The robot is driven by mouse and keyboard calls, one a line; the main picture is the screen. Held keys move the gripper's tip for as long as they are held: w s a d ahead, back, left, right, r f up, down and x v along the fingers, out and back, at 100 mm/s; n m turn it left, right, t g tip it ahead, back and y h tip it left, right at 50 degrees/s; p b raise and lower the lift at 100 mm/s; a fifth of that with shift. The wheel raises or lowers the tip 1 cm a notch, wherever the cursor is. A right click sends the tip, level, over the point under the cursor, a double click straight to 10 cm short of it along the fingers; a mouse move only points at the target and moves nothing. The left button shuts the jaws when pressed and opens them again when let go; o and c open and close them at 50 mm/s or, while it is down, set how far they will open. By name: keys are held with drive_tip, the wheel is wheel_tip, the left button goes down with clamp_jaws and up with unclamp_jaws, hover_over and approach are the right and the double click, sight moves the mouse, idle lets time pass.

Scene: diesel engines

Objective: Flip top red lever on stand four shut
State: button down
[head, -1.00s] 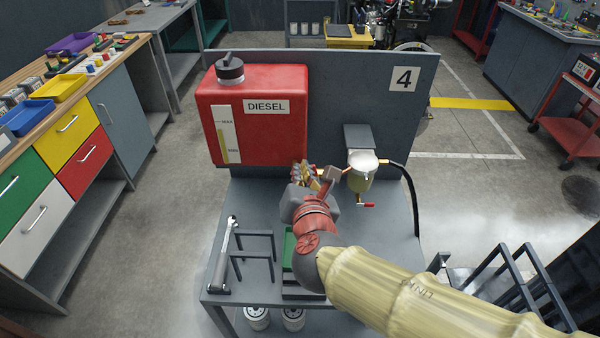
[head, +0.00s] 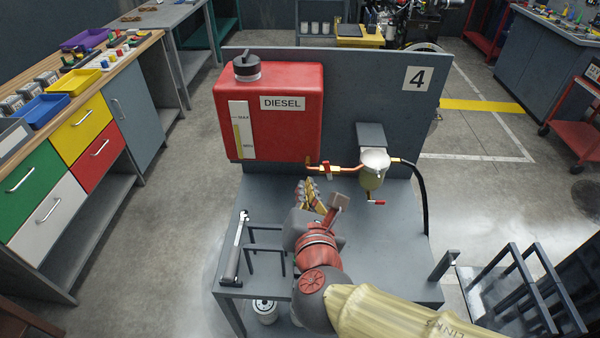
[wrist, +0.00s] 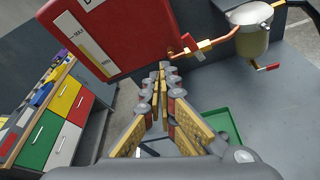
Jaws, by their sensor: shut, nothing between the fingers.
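The top red lever (head: 327,171) sits on the brass valve of the copper pipe between the red diesel tank (head: 268,112) and the fuel filter (head: 373,170) on stand four. In the head view it looks set across the pipe. The valve (wrist: 198,47) also shows at the top of the wrist view, where the lever's angle is hard to tell. A second red lever (head: 377,203) is under the filter. My gripper (head: 312,188) is shut and empty, in front of and below the pipe, apart from the lever. Its fingers meet in the wrist view (wrist: 160,77).
The stand's back panel (head: 400,120) carries the number 4. A black hose (head: 424,195) runs down at the right. The stand's grey top (head: 400,250) is clear on the right.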

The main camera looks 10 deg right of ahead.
drive_tip(key=shift+s+d+r+p, duration=0.1)
drive_tip(key=shift+s+p, duration=0.3)
drive_tip(key=shift+s, duration=1.2)
